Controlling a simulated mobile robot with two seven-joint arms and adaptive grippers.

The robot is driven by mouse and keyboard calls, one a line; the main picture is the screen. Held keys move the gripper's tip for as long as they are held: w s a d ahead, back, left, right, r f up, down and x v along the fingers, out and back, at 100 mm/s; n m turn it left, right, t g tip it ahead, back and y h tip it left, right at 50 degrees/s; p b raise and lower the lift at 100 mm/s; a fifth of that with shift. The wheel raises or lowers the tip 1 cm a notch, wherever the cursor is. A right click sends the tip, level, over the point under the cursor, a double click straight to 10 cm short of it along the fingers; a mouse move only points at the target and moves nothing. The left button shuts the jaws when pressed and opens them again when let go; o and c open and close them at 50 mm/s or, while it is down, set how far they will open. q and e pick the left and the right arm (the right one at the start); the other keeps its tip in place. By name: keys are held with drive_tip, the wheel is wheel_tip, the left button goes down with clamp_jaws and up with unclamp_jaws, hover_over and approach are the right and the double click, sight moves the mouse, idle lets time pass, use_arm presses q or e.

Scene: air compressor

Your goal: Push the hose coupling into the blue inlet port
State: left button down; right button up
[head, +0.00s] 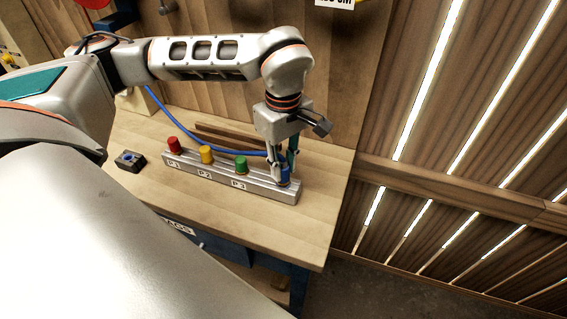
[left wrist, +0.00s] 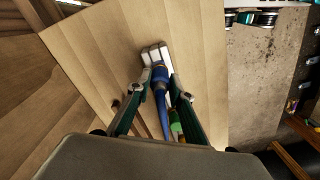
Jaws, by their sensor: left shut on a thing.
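My left gripper (head: 283,170) points down at the right end of the grey manifold block (head: 222,177). It is shut on the blue hose coupling (left wrist: 160,77), with a finger on each side. The coupling sits at the end of the block, which shows beyond the fingertips in the left wrist view (left wrist: 154,52). The blue inlet port is hidden under the coupling and fingers, so I cannot tell how deep the coupling sits. The blue hose (head: 190,137) runs from the gripper back to the left. My right gripper is not in view.
Red (head: 173,145), yellow (head: 207,154) and green (head: 241,165) caps stand on the block, above labels P1, P2 and P3. A small black box (head: 130,161) lies left of the block. The wooden bench top (head: 220,217) is clear in front. A wooden wall rises behind.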

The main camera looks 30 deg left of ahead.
use_arm(q)
drive_tip(key=shift+f, duration=0.3)
drive_tip(key=c, duration=1.7)
unclamp_jaws()
drive_tip(key=shift+o, duration=1.2)
drive_tip(key=shift+r, duration=0.1)
wheel_tip(320, 180, up, 5)
drive_tip(key=p, duration=0.3)
drive_tip(key=shift+p, duration=0.3)
drive_tip(key=shift+r, duration=0.45)
wheel_tip(320, 180, up, 11)
drive_tip(key=shift+f, duration=0.15)
